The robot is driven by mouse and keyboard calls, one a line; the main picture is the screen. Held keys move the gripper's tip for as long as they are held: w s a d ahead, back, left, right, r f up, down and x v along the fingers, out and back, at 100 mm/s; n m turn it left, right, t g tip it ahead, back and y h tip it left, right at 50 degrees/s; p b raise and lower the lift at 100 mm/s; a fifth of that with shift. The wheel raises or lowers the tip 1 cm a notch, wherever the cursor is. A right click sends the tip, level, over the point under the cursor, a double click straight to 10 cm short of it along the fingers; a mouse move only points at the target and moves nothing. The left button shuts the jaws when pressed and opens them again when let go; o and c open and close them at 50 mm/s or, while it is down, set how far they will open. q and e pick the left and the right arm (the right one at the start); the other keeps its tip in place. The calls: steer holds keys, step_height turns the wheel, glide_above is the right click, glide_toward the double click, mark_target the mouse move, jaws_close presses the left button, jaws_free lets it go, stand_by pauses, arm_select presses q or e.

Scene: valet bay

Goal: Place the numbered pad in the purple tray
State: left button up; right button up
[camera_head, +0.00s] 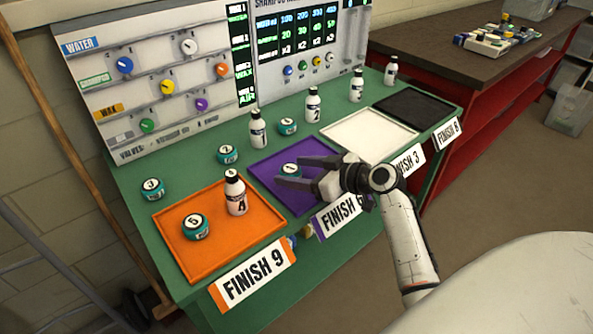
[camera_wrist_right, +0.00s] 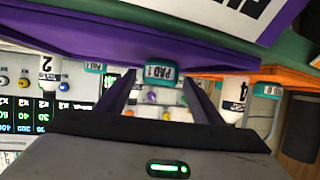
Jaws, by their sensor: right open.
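The numbered pad, a teal puck with a white top marked 1 (camera_head: 291,171), sits in the purple tray (camera_head: 265,172) behind the "FINISH 6" sign. My right gripper (camera_head: 289,176) is open low over this tray, its fingers reaching left around the pad. In the right wrist view, which is upside down, the pad (camera_wrist_right: 161,73) shows between the two open fingers (camera_wrist_right: 159,80), near their tips. I cannot tell whether the fingers touch it. The purple tray (camera_wrist_right: 60,38) fills the top there. My left gripper is not in view.
The orange tray (camera_head: 262,222) holds a pad (camera_head: 195,227) and a bottle (camera_head: 236,194). Other pads (camera_head: 152,188) and bottles (camera_head: 257,130) stand on the green bench (camera_head: 190,177). The white tray (camera_head: 368,137) and black tray (camera_head: 413,107) are empty. A control panel (camera_head: 165,75) stands behind.

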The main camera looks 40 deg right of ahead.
steer(key=v, duration=1.2)
steer(key=shift+r+b, duration=0.1)
steer(key=shift+b, duration=0.2)
steer(key=shift+w, duration=0.1)
